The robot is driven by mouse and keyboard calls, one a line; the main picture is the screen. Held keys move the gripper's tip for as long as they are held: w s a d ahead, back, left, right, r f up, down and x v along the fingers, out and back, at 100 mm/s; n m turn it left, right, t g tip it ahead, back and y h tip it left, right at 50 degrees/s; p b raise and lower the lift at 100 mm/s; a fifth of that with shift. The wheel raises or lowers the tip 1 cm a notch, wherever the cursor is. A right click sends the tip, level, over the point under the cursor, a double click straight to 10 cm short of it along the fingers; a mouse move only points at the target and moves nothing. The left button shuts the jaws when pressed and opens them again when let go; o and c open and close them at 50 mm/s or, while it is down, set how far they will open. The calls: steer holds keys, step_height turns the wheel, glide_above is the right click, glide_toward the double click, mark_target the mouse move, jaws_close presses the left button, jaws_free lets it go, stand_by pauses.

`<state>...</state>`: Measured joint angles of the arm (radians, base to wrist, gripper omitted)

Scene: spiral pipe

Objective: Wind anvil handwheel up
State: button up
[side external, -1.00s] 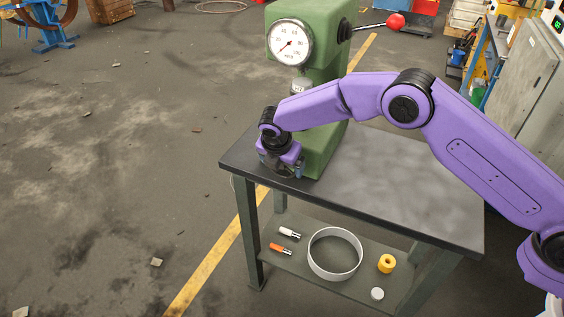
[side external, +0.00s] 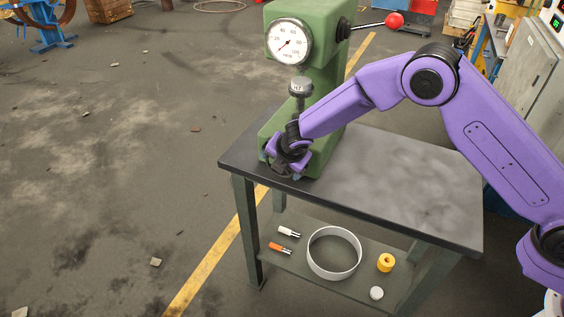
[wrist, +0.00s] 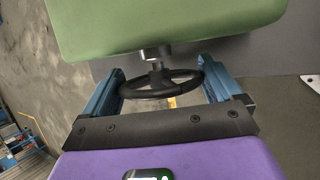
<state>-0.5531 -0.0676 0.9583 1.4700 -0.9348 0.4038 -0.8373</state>
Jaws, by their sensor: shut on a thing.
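The green hardness tester (side external: 325,105) with a round dial (side external: 290,41) stands on the dark workbench (side external: 400,190). In the wrist view the black handwheel (wrist: 142,92) has spokes and sits on a metal shaft (wrist: 155,53) beneath the green body. The blue fingers of my gripper (wrist: 160,70) lie on either side of the handwheel and are shut on its rim. In the side view my gripper (side external: 287,165) is low at the tester's front and hides the handwheel. A metal cylinder (side external: 300,87) shows above my wrist.
A lever with a red ball (side external: 394,19) sticks out to the right of the tester. The bench top right of the tester is clear. The lower shelf holds a metal ring (side external: 334,272), a yellow spool (side external: 386,262) and small parts.

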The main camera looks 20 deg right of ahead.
steer(key=o, duration=0.7)
steer(key=shift+r, duration=0.1)
steer(key=v, duration=1.7)
steer(key=shift+s+d+r, duration=0.1)
steer(key=shift+r, duration=0.1)
